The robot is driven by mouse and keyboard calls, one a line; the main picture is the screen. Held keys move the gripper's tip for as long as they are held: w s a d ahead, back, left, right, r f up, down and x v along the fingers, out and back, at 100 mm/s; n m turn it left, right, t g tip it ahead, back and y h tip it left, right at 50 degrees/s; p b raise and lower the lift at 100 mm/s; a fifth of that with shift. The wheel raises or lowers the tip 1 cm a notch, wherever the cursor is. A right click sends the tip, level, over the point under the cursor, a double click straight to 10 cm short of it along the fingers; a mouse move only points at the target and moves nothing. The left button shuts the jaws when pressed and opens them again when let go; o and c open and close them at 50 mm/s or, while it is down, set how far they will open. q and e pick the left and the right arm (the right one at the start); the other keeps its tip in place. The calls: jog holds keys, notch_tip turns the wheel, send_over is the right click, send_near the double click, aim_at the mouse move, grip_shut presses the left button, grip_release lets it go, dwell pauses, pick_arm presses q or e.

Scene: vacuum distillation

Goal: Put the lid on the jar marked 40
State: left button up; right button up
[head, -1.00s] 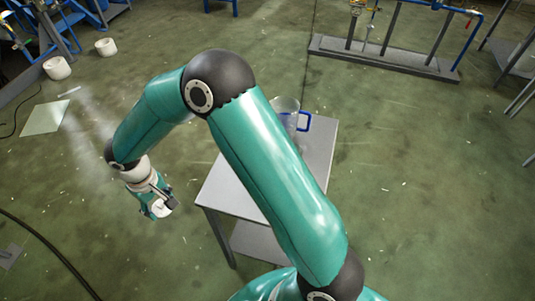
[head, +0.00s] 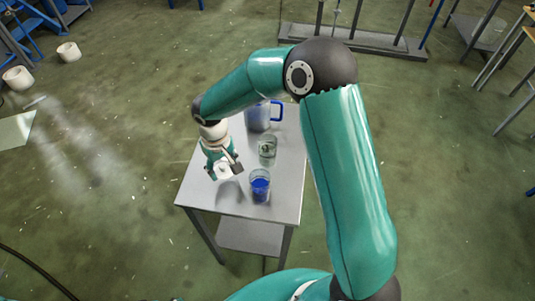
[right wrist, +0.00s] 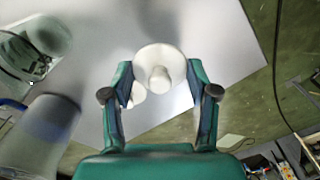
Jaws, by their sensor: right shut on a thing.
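My right gripper (head: 224,170) is shut on a white lid, above the left part of the small table. In the right wrist view the lid (right wrist: 160,62) is a white disc with a knob, between the two fingers (right wrist: 160,95). A clear glass jar (head: 267,150) with a dark mark stands on the table, right of the gripper; the mark is too small to read. A second jar with blue contents (head: 260,186) stands nearer. Any number on it cannot be read. The lid is apart from both jars. My left gripper is not in view.
My right arm passes over the table's right side. A metal rack base (head: 375,42) lies at the back. White pots (head: 68,52) stand on the floor at far left.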

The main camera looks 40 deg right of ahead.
jog(key=shift+s+d, duration=0.1)
jog(key=shift+d, duration=0.05)
jog(key=shift+s+d+r+n, duration=0.15)
jog(key=shift+r+n, duration=0.15)
jog(key=shift+r, duration=0.2)
jog(key=s+d+r+n+b, duration=0.4)
jog(key=s+r+n+b, duration=0.2)
jog(key=s+r+n, duration=0.5)
jog(key=shift+n, duration=0.5)
jog(key=shift+w+f+b, duration=0.25)
jog(key=shift+f+b, duration=0.95)
jog(key=shift+f, duration=0.15)
jog(key=shift+w+f+b, duration=0.2)
jog(key=shift+f+b, duration=1)
jog(key=shift+f, duration=0.15)
jog(key=shift+s, duration=0.1)
jog(key=shift+f, duration=0.45)
